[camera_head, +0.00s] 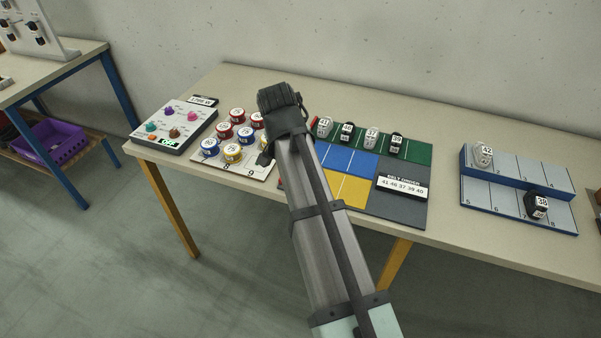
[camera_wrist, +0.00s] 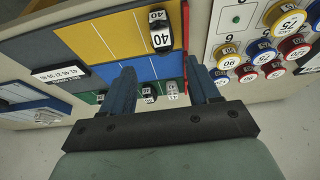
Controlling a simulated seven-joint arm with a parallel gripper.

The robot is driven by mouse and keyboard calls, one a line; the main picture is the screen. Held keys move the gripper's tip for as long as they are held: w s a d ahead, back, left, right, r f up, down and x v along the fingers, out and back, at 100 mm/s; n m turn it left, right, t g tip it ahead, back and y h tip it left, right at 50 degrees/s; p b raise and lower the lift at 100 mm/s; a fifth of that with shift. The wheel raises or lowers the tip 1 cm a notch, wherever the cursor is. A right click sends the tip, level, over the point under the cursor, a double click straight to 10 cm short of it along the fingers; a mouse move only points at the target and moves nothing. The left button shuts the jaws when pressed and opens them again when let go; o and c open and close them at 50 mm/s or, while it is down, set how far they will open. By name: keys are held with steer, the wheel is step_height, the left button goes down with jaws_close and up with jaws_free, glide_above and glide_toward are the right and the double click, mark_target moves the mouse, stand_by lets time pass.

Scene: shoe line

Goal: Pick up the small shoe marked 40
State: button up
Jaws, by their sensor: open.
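The small shoe marked 40 (camera_wrist: 160,30) is dark with a white label. In the wrist view it lies on the yellow part of the coloured board (camera_wrist: 100,35), near the board's red-edged side. In the head view my arm hides it. My gripper (camera_wrist: 160,66) is open, with its two blue fingers spread apart and nothing held between them. In the wrist view the shoe shows above the gap between the fingertips, apart from both.
Shoes marked 41 (camera_head: 324,127), 46 (camera_head: 347,131), 37 (camera_head: 371,136) and 39 (camera_head: 396,142) stand on the green row. An order sign (camera_head: 404,187) lies on the board. Numbered round cans (camera_head: 233,154) stand left of it; a blue rack (camera_head: 500,200) holds shoes 42 and 38.

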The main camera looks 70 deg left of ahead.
steer(key=x, duration=0.7)
steer(key=shift+w+a+f, duration=0.1)
steer(key=shift+f, duration=0.1)
steer(key=x, duration=0.4)
steer(key=shift+w+a+r, duration=0.1)
steer(key=shift+a, duration=0.25)
steer(key=shift+w+a+f, duration=0.1)
steer(key=shift+w+f, duration=0.05)
steer(key=shift+f, duration=0.35)
steer(key=c, duration=0.8)
